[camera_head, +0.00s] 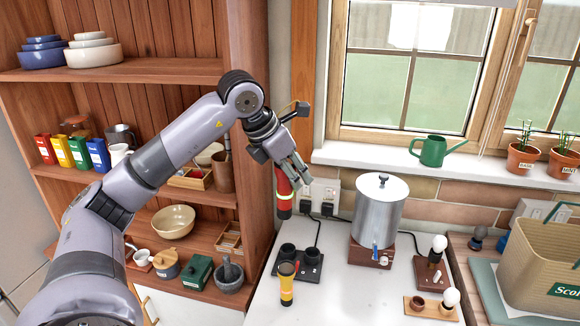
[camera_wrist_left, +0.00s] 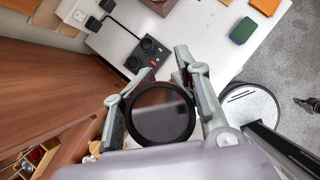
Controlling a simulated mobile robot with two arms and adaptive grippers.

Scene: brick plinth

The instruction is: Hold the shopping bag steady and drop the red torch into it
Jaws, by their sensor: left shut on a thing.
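The red torch (camera_head: 284,195) hangs roughly upright in my left gripper (camera_head: 294,172), above the counter and in front of the wall sockets. My left gripper is shut on it. In the left wrist view the torch's round dark end (camera_wrist_left: 163,113) faces the camera between the two fingers. The tan shopping bag (camera_head: 540,262) with a green label stands at the far right, partly cut off by the frame. The torch is well to the left of the bag. My right gripper does not show.
A yellow and black torch (camera_head: 287,284) stands beside a black two-hole dock (camera_head: 310,268) on the white counter. A metal urn (camera_head: 378,215) on a wooden base and bulb holders (camera_head: 432,306) stand between torch and bag. A green watering can (camera_head: 432,151) is on the sill.

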